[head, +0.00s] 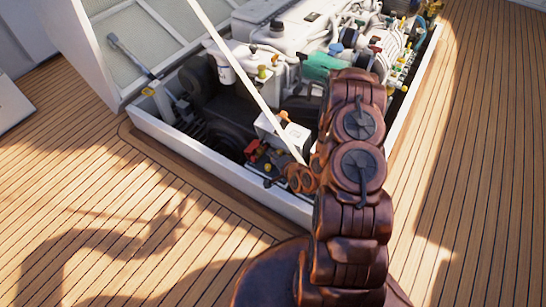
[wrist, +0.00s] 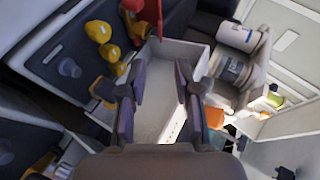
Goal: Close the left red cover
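A small red cover (head: 252,147) shows at the left end of a dark panel in the front of the engine hatch in the head view. In the wrist view a red part (wrist: 150,12) stands up at the top edge, partly cut off; I cannot tell if it is the same cover. My gripper (wrist: 158,108) is open and empty, its two dark fingers spread apart before a white box (wrist: 178,55). The red part lies beyond the fingers, apart from them. In the head view my gripper (head: 301,178) is low at the hatch's front, its fingers unclear.
Yellow knobs (wrist: 98,31) sit on the dark panel (wrist: 65,55) left of my fingers. The hatch's white rim (head: 215,172) runs along the front, and a white strut (head: 245,75) crosses the opening. The raised lid (head: 130,40) stands at the left. Wooden deck (head: 80,200) is clear.

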